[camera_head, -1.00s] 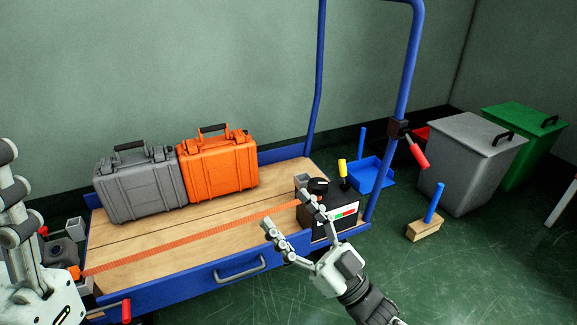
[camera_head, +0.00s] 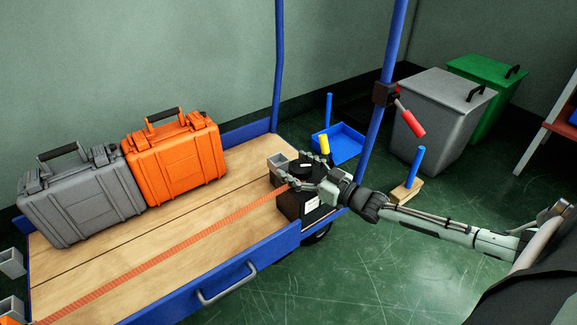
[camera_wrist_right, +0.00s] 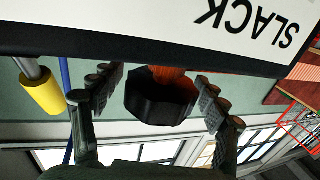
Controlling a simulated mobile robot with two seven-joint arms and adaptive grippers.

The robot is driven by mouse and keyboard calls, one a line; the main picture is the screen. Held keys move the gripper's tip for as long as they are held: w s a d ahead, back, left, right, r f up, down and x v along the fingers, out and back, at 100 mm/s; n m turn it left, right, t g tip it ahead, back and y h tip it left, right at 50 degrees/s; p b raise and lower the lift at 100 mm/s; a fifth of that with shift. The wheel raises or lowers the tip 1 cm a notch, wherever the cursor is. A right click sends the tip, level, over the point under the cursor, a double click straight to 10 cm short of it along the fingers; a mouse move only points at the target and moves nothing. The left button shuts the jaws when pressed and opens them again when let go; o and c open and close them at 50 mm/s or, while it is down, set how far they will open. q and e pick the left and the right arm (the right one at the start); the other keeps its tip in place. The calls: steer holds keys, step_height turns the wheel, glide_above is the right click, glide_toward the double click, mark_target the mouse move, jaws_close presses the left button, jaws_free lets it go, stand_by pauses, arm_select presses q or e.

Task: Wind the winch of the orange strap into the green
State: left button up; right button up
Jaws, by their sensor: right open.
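The orange strap (camera_head: 190,243) runs across the wooden deck of the blue cart to a dark winch box (camera_head: 291,206) at the deck's right end. A black knob (camera_head: 305,166) sits on the box, and a yellow-handled lever (camera_head: 324,146) stands behind it. My right gripper (camera_head: 305,181) is open at the box. In the right wrist view its fingers stand on either side of a black knob (camera_wrist_right: 160,100), apart from it. A white label there reads "SLACK" (camera_wrist_right: 245,22). The gauge's coloured bands are hidden. My left gripper is out of view.
A grey case (camera_head: 82,198) and an orange case (camera_head: 175,163) stand on the deck. A red-handled lever (camera_head: 410,121) sticks out from the blue post. A blue tray (camera_head: 346,147), a wooden block (camera_head: 405,193), a grey bin (camera_head: 438,120) and a green bin (camera_head: 490,85) stand beyond.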

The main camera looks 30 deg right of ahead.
steer(key=shift+x, duration=1.05)
steer(key=shift+c, duration=0.5)
steer(key=c, duration=1.2)
steer(key=shift+c, duration=0.6)
